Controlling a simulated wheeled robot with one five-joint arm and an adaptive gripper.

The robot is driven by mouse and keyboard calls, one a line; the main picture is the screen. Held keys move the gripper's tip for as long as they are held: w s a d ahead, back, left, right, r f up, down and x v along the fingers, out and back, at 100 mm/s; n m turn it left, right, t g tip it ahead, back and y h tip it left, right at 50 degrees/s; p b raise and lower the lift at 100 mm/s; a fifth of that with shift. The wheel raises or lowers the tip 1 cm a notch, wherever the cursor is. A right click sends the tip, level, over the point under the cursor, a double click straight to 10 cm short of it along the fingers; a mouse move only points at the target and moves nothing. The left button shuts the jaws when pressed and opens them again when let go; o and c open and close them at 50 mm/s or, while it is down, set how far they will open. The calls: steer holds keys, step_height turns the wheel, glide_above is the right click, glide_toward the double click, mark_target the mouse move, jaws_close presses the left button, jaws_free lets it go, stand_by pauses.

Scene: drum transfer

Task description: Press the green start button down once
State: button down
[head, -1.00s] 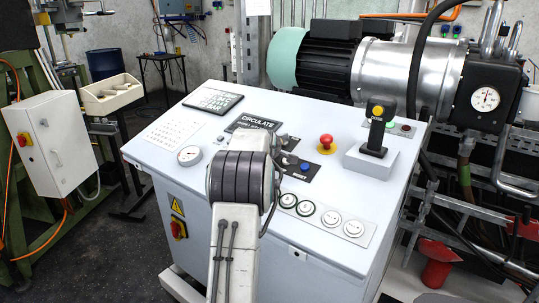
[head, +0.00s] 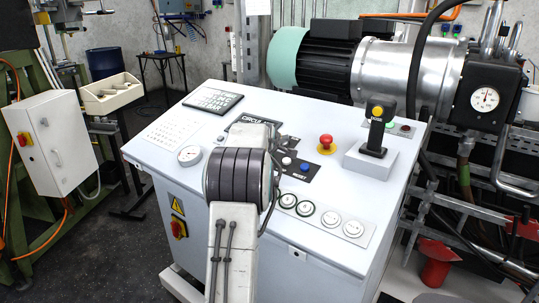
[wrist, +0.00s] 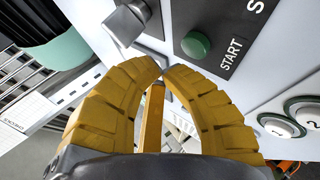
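The green start button (wrist: 196,45) is a round raised cap on a dark panel marked START (wrist: 232,52) in the wrist view. My gripper (wrist: 162,68) has two yellow ribbed fingers with their tips together and nothing between the tips. In the picture, the tips lie below and left of the button, apart from it. In the head view my arm covers the button and my gripper.
A grey knob (wrist: 131,22) sits left of the button, and numbered round buttons (wrist: 281,124) lie to its right. The console (head: 330,235) also carries a red emergency stop (head: 326,141), a joystick (head: 376,128) and a blue button (head: 304,167).

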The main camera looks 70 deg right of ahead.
steer(key=shift+w+a+r+p, duration=0.1)
steer(key=shift+a+r+p, duration=0.2)
steer(key=shift+r, duration=0.7)
steer(key=shift+w+a+r+p, duration=0.1)
steer(key=shift+a+r, duration=0.25)
steer(key=shift+r, duration=0.6)
